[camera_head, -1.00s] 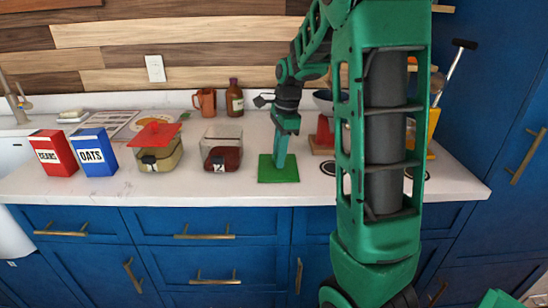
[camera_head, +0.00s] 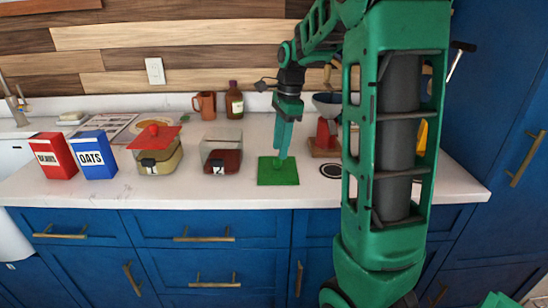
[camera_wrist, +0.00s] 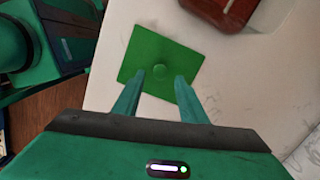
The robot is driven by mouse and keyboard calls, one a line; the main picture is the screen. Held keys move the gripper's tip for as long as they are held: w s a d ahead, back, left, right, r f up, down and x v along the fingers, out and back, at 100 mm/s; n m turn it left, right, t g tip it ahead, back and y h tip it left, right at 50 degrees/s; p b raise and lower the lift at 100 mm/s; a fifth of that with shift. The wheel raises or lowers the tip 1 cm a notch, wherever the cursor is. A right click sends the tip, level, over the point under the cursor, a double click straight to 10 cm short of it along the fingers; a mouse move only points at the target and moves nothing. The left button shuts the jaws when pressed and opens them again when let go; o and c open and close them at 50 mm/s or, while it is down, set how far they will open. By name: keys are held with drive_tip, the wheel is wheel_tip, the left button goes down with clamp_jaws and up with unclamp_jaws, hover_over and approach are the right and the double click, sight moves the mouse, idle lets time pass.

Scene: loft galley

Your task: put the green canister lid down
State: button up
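The green canister lid (camera_head: 266,179) is a flat square with a small round knob. My gripper (camera_head: 283,156) points down over the lid. In the wrist view its two fingers (camera_wrist: 160,76) are apart and look clear of the knob, so it is open and empty.
Canister 2 (camera_head: 221,152), open, stands left of the lid. Canister 1 (camera_head: 159,156) has a red lid (camera_head: 152,136) resting on it. The oats box (camera_head: 93,155) and a red box (camera_head: 52,156) are farther left. A red-based scale (camera_head: 325,146) stands to the right.

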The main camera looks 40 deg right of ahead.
wheel_tip(320, 180, up, 7)
drive_tip(key=s+a+f+n, duration=0.1)
drive_tip(key=s+f+n, duration=0.2)
drive_tip(key=s, duration=0.6)
drive_tip(key=s+a+f+n, duration=0.2)
drive_tip(key=s+f+n, duration=0.2)
drive_tip(key=s+n, duration=0.3)
drive_tip(key=s+a+f+n+h, duration=0.1)
drive_tip(key=s+f+n, duration=0.3)
drive_tip(key=s, duration=0.8)
drive_tip(key=shift+s+a+n+g, duration=0.2)
drive_tip(key=shift+a+n+g, duration=0.1)
drive_tip(key=shift+n, duration=0.4)
